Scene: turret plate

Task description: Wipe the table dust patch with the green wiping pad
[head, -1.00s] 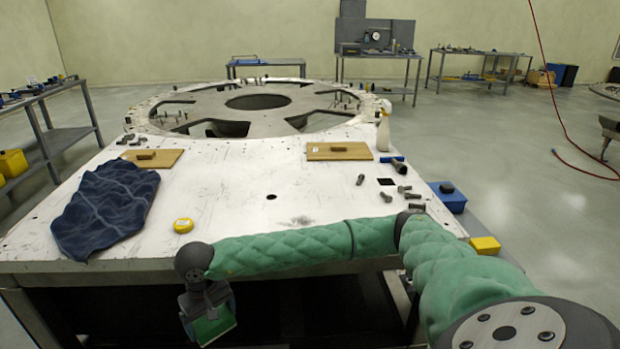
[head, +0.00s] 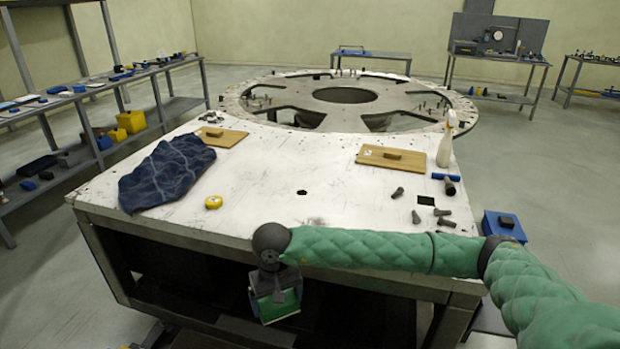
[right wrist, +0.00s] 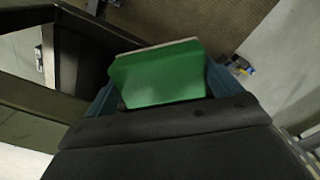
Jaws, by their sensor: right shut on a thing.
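The green wiping pad (head: 287,305) is held in my right gripper (head: 274,292), which hangs in front of the table's near edge, below the level of its top. In the right wrist view the pad (right wrist: 157,76) sits between the blue-grey fingers (right wrist: 158,88), its green face showing. The dust patch looks like a faint grey smudge (head: 316,221) on the white table top (head: 270,170), near the front edge just behind my right forearm. The pad is apart from it. My left gripper is out of view.
A dark blue cloth (head: 168,172) and a yellow tape measure (head: 213,202) lie left of the smudge. The middle top is mostly clear.

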